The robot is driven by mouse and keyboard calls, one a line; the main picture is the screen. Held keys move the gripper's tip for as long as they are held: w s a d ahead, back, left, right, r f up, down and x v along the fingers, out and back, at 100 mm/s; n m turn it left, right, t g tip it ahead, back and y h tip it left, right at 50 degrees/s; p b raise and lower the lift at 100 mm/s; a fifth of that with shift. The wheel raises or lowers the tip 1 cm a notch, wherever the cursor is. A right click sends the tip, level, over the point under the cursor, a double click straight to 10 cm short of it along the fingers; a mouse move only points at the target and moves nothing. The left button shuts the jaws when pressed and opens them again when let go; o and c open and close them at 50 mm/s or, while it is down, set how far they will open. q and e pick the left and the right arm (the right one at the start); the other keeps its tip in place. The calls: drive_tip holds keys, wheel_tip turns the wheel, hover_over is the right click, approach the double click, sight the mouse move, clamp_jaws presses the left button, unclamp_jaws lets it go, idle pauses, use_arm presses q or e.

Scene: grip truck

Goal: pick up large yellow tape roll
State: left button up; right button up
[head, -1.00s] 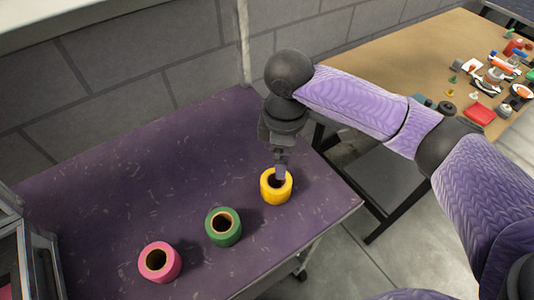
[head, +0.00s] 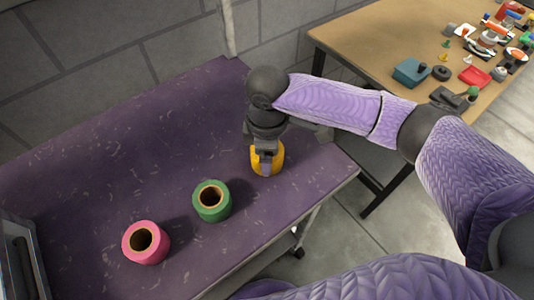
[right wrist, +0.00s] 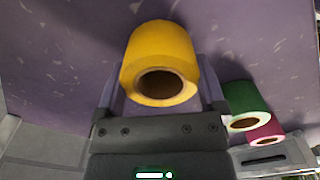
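The yellow tape roll (head: 277,157) stands upright near the right end of the purple table (head: 110,170). My right gripper (head: 266,164) is down over it, one finger in front of its near side. In the right wrist view the yellow roll (right wrist: 160,45) sits between the two fingers, its open core facing the camera. The fingers (right wrist: 160,80) look spread, one on each side; firm contact is not clear. The roll's top is mostly hidden in the head view. My left gripper is not in view.
A green tape roll (head: 212,202) and a pink tape roll (head: 146,243) stand to the left on the same table. A wooden table (head: 370,40) with several small items is at the back right. A grey frame (head: 20,255) is at the lower left.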

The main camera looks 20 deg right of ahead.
drive_tip(key=c, duration=0.5)
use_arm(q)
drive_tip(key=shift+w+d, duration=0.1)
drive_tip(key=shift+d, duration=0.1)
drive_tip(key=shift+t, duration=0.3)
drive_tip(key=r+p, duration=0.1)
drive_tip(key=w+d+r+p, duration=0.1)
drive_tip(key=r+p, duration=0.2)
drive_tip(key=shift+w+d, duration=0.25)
use_arm(e)
wheel_tip(320, 180, up, 10)
